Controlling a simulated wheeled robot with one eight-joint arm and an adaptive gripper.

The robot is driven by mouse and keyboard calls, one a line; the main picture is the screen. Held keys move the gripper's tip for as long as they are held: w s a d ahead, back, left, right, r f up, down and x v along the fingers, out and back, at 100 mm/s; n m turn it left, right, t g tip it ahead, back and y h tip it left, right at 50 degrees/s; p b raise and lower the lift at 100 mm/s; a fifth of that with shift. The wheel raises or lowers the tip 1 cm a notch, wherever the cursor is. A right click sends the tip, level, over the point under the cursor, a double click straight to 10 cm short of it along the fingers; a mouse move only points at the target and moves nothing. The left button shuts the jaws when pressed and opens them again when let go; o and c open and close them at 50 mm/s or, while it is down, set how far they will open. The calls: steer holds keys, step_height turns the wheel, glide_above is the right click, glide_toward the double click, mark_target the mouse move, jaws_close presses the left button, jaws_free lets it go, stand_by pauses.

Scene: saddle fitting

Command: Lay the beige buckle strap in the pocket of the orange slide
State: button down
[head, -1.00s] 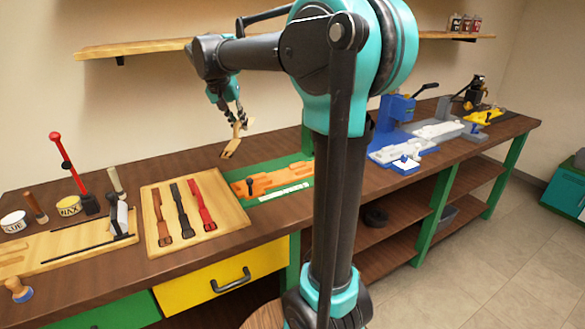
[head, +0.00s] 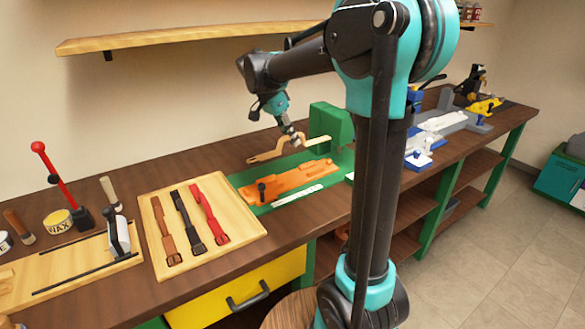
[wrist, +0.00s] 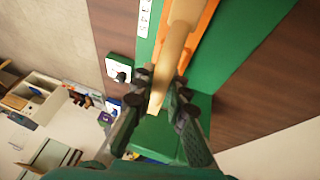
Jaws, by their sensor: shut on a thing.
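The beige buckle strap (head: 270,151) is held in the air by my gripper (head: 294,139), at its right part, above the back of the orange slide. In the wrist view the strap (wrist: 176,58) runs between the two fingers of my gripper (wrist: 161,98), which are shut on it. The orange slide (head: 290,179) lies on a green base (head: 262,208) on the bench, with a dark knob at its left end. In the wrist view the strap covers much of the slide (wrist: 205,22), so its pocket is mostly hidden.
A wooden board (head: 156,236) with brown, black and red straps lies left of the green base. A green block (head: 331,123) rises at the base's right end. Blue and grey fixtures stand farther right. A shelf (head: 180,37) hangs above.

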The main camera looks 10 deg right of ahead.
step_height(320, 180, down, 11)
steer(key=shift+r, duration=0.1)
stand_by(0.3)
steer(key=c, duration=1.5)
jaws_free()
steer(key=shift+c, duration=0.2)
steer(key=v, duration=1.2)
